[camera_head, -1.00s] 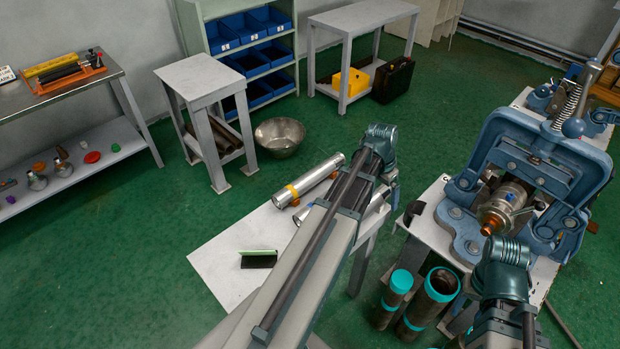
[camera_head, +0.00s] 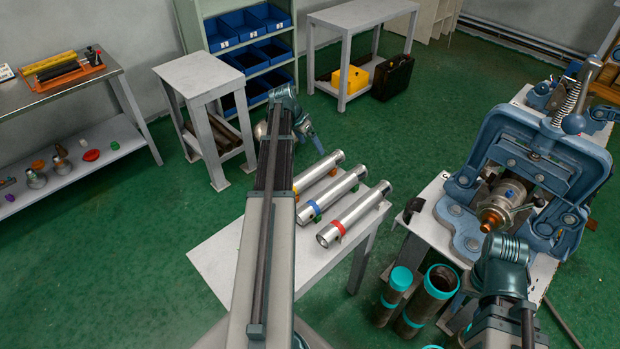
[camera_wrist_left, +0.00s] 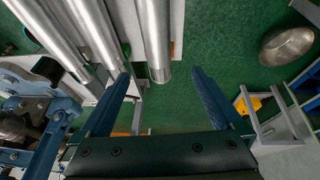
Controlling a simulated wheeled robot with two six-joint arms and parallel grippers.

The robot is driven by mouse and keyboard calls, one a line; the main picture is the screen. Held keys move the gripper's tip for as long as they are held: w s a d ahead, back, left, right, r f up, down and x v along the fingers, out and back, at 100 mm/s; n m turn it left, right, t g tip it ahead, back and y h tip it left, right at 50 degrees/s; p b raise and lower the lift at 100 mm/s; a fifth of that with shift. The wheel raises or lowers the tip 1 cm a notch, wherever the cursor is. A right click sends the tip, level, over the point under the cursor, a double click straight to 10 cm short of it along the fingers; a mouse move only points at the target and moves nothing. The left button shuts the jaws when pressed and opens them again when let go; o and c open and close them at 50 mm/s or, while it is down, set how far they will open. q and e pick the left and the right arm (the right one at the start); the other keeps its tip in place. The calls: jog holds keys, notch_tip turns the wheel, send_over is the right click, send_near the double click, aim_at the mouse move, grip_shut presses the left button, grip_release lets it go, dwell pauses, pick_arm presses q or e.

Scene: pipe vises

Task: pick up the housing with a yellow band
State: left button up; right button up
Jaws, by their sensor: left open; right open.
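Three silver cylindrical housings lie side by side on a white table. The housing with a yellow band (camera_head: 327,165) is the leftmost in the head view, its near part and most of its band hidden behind my left arm. The blue-banded housing (camera_head: 336,192) lies in the middle and the red-banded housing (camera_head: 359,211) at the right. My left gripper (camera_head: 309,136) is open just past the far end of the yellow-banded one. In the left wrist view, the end of the rightmost housing (camera_wrist_left: 155,40) appears between the open fingertips (camera_wrist_left: 160,76); height is unclear. My right gripper is hidden.
The white table (camera_head: 222,258) has bare room at its front left. A blue pipe vise (camera_head: 530,165) stands on a bench at the right. Teal-topped pipes (camera_head: 440,283) stand beside that bench. A metal bowl (camera_wrist_left: 287,45) sits on the floor beyond the table.

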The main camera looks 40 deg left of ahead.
aim_at(321, 163)
pick_arm(q)
jog(key=b+x, duration=0.6)
jog(key=x, duration=0.1)
jog(key=shift+w+d+f, duration=0.1)
jog(key=shift+w+f, duration=0.05)
jog(key=shift+f, duration=0.25)
jog(key=b+x, duration=0.5)
jog(key=shift+d+f, duration=0.2)
jog(key=shift+r, duration=0.1)
jog(key=shift+s, duration=0.25)
jog(key=shift+c, duration=0.3)
grip_shut()
